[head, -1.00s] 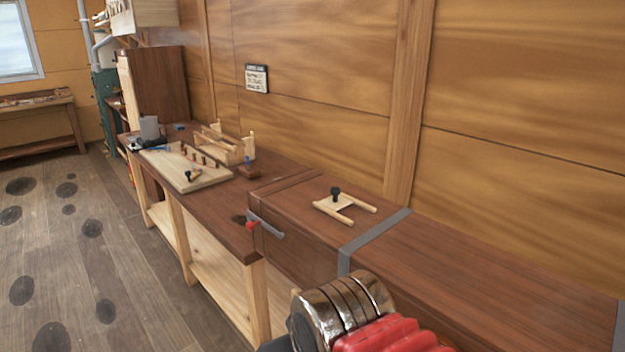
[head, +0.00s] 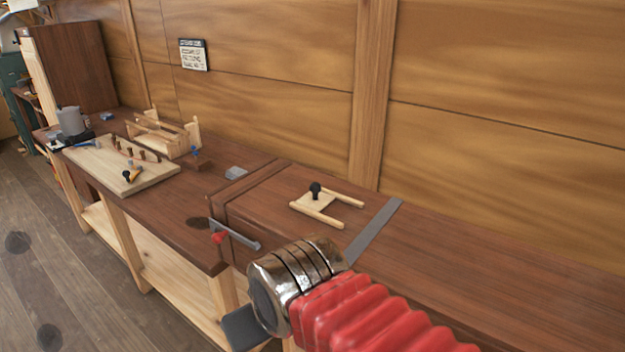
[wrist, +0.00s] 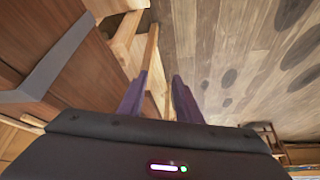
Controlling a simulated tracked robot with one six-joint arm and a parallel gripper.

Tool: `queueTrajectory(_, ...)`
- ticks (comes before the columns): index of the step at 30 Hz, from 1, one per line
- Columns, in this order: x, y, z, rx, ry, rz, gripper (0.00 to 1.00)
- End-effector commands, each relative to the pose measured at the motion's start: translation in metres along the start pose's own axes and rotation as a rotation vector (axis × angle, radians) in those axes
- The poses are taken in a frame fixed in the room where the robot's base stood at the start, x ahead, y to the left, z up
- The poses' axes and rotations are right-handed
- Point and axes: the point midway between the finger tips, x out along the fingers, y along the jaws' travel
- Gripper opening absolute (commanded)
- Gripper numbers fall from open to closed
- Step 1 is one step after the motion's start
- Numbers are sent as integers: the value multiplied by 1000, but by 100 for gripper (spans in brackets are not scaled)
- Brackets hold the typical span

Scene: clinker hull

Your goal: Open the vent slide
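The vent slide (head: 318,201) is a small pale wooden plate with a black knob (head: 315,188) on top. It sits between two pale wooden rails (head: 317,215) on the lid of the brown steam chest in the head view. My gripper shows in the wrist view (wrist: 160,76) with two dark purple fingers apart and nothing between them. In the head view only a dark part of it (head: 243,327) shows below my arm's metal wrist, low and in front of the chest, away from the slide. The slide is not seen in the wrist view.
A grey strap (head: 375,228) crosses the chest lid right of the slide. A grey bar handle (head: 235,233) with a red knob (head: 219,238) juts near the bench corner. The bench (head: 180,214) holds a pegged board (head: 90,160) and a wooden jig. Floor at left is clear.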

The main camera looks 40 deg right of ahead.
Motion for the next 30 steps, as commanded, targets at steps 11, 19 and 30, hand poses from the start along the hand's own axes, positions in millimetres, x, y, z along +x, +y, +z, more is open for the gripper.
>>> queueTrajectory(11,-2,1,-2,-2,0,1,40)
queueTrajectory(19,-22,26,-43,-53,-24,11,41)
queueTrajectory(30,-72,105,-141,-241,-66,-4,41)
